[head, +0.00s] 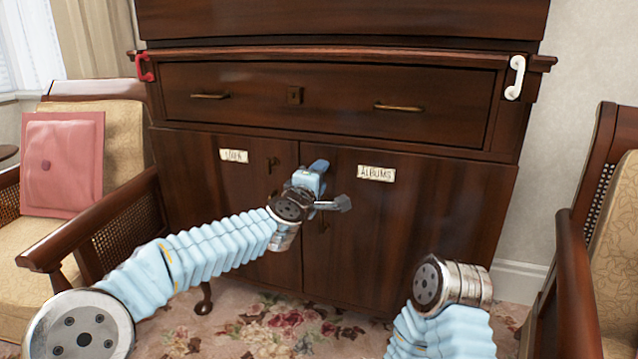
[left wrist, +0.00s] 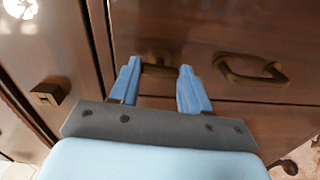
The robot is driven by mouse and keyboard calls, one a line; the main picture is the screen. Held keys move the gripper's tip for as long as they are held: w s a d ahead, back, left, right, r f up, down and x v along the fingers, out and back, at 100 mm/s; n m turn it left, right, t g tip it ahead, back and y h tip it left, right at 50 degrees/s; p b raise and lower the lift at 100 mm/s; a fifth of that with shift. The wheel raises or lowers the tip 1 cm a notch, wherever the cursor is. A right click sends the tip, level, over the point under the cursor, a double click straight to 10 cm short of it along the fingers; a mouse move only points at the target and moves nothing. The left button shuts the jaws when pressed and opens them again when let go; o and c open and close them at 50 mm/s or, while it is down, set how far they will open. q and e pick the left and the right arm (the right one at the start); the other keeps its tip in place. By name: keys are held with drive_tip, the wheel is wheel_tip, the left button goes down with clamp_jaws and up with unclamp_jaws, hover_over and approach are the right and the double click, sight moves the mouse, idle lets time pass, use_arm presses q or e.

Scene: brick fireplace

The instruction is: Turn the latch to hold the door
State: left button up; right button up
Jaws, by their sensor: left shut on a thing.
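The dark wooden cabinet has a left door (head: 200,185) and a right door (head: 410,230), which look closed and meet at a vertical seam. My left gripper (head: 316,168) is at the upper part of this seam, and its body hides most of what it holds in the head view. In the left wrist view, the blue fingers (left wrist: 157,85) sit on either side of a small brown latch (left wrist: 158,70), with the gripper shut on it. A curved door handle (left wrist: 250,72) is to the right of the fingers, apart from them. My right gripper is not in view; only its arm shows.
A red hook (head: 146,67) and a white hook (head: 516,78) are at the top corners. Armchairs (head: 90,175) (head: 590,235) flank the cabinet. Floral carpet (head: 260,325) lies below.

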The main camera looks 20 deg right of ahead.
use_arm(q)
drive_tip(key=shift+n, duration=0.7)
drive_tip(key=o, duration=1.1)
drive_tip(key=shift+c, duration=0.2)
drive_tip(key=b+v, duration=0.3)
drive_tip(key=v, duration=1)
drive_tip(key=shift+s+a, duration=0.3)
drive_tip(key=shift+f, duration=0.15)
